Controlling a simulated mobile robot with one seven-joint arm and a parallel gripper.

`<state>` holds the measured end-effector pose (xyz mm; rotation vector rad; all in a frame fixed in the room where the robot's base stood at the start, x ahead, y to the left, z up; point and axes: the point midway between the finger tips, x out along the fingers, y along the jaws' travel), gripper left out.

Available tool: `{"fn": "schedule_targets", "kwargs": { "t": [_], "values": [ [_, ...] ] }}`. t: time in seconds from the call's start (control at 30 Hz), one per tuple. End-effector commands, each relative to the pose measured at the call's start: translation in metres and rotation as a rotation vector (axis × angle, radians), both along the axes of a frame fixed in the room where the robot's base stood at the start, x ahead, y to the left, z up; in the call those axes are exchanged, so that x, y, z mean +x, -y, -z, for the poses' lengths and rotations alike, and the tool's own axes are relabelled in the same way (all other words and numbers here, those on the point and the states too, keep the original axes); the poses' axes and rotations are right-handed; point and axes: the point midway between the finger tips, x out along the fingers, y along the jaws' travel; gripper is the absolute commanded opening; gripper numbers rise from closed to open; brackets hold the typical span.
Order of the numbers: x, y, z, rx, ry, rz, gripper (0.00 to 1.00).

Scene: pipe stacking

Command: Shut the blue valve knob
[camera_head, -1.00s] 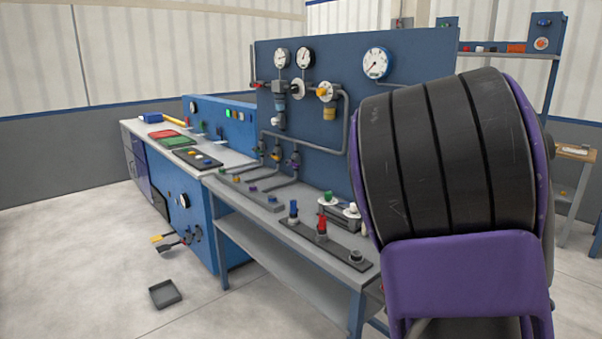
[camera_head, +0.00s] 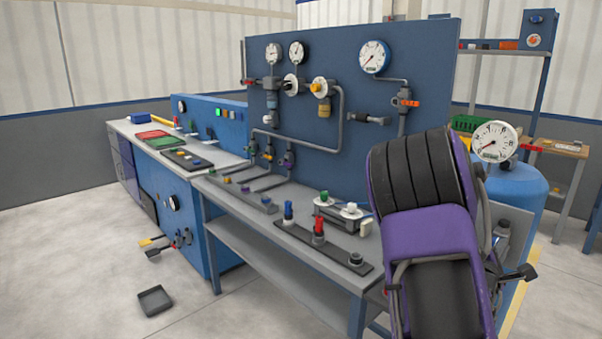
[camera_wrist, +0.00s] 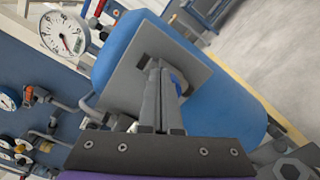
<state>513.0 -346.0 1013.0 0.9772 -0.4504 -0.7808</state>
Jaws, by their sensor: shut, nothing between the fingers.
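In the wrist view, part of a round blue knob (camera_wrist: 181,83) shows against a grey square plate (camera_wrist: 197,71) on the side of a blue tank (camera_wrist: 215,118). My gripper (camera_wrist: 156,66) is shut and empty, and its fingers lie across the plate just left of the knob in the picture. The fingers hide part of the knob, and I cannot tell whether they touch it. In the head view, the tank (camera_head: 513,193) stands right of my arm. My arm hides most of the plate there, and I cannot make out the knob or my fingertips.
A white gauge (camera_head: 495,141) sits beside the tank, also in the wrist view (camera_wrist: 63,33). The workbench (camera_head: 330,268) with a blue gauge panel (camera_head: 425,60) stands to the left. A small tray (camera_head: 155,301) lies on the open floor.

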Motion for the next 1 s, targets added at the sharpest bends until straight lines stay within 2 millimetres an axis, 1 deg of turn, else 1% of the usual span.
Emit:
{"fn": "schedule_targets", "kwargs": {
  "t": [0.1, 0.23, 1.0],
  "values": [
    [0.005, 0.0068, -0.0001, 0.0, 0.001, 0.002, 0.0],
    [0.0072, 0.0095, -0.0001, 0.001, 0.001, 0.001, 0.0],
    [0.0097, 0.0076, 0.0037, 0.001, 0.0, 0.001, 0.0]
  ]
}}
